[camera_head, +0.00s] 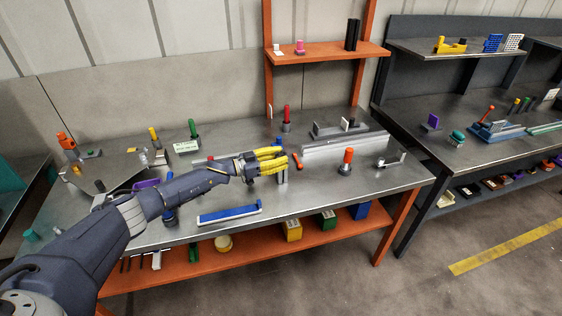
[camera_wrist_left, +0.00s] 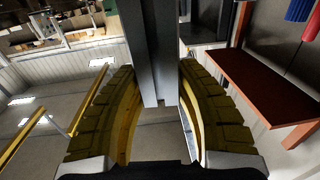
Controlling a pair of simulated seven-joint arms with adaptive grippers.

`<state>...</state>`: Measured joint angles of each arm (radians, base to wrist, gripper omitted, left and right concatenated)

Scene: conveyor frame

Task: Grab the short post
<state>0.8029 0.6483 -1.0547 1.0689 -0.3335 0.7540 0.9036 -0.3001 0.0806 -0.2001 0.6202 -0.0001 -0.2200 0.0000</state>
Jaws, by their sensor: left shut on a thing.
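My left gripper (camera_head: 272,161), with yellow fingers, reaches in from the left over the middle of the workbench in the head view. It is shut on a short grey post (camera_head: 283,176), which shows just below the fingertips. In the left wrist view, the grey post (camera_wrist_left: 150,50) stands between the two yellow fingers (camera_wrist_left: 158,85). The fingers partly hide the post in the head view, and I cannot tell whether its lower end touches the bench. My right gripper is not in view.
The metal workbench (camera_head: 330,190) holds a blue tray (camera_head: 230,213) in front, an orange-topped knob (camera_head: 346,161) to the right and a grey rail (camera_head: 345,145) behind. A red-topped post (camera_head: 287,118) and a green-topped one (camera_head: 193,128) stand at the back. Bare bench lies at front right.

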